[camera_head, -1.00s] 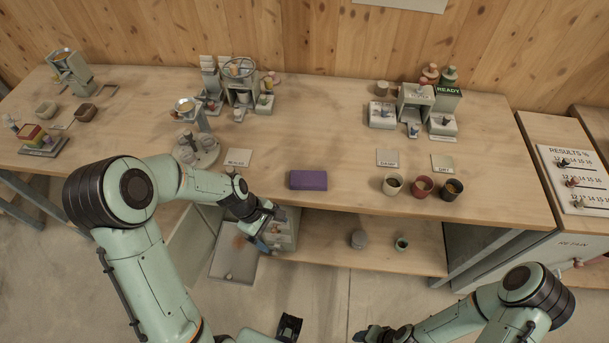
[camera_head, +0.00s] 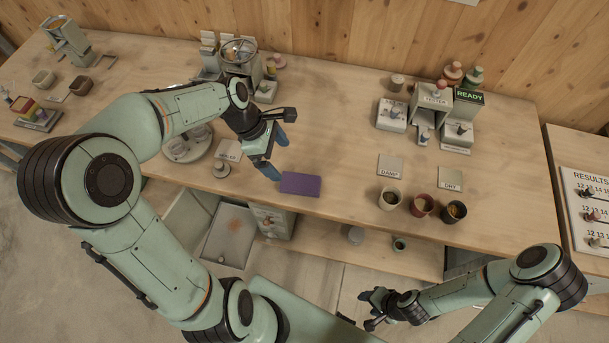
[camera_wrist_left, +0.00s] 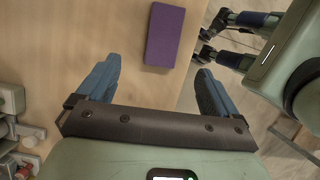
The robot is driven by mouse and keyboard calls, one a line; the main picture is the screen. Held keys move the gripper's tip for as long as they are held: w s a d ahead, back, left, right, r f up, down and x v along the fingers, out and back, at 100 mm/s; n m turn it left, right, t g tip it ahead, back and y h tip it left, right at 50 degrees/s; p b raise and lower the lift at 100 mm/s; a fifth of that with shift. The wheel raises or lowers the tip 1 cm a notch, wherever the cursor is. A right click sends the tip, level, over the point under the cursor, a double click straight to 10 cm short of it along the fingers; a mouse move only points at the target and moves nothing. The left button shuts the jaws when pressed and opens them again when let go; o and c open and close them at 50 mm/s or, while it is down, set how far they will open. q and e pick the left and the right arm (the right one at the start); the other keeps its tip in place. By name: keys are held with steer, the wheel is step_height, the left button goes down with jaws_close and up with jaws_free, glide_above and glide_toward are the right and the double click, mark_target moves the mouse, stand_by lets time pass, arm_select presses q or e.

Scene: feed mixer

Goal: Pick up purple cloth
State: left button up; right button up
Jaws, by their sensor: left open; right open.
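The purple cloth (camera_head: 300,184) is a flat folded rectangle lying on the wooden bench near its front edge. It also shows in the left wrist view (camera_wrist_left: 165,36), ahead of the fingertips and between their lines. My left gripper (camera_head: 276,156) is open and empty, above the bench just left of and behind the cloth, not touching it. Its two blue fingers (camera_wrist_left: 158,78) are spread apart in the left wrist view. My right gripper (camera_head: 374,309) is open and empty, low in front of the bench at the lower right.
Several cups (camera_head: 422,206) stand right of the cloth near the front edge, with the DAMP card (camera_head: 390,165) behind. A small weight-like piece (camera_head: 221,169) and a card (camera_head: 228,149) lie left of the gripper. The bench (camera_head: 335,150) right of the cloth is clear.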

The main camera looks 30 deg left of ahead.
arm_select(q)
glide_above(295, 181)
steer(key=s+a, duration=0.1)
steer(key=a, duration=0.2)
steer(key=f, duration=0.4)
steer(key=shift+d+f, duration=0.25)
steer(key=shift+f, duration=0.05)
steer(key=shift+w+d+f, duration=0.2)
steer(key=shift+w+f, duration=0.05)
steer(key=shift+f, duration=0.2)
steer(key=x, duration=0.5)
steer(key=shift+s+a+f, duration=0.1)
steer(key=c, duration=1.1)
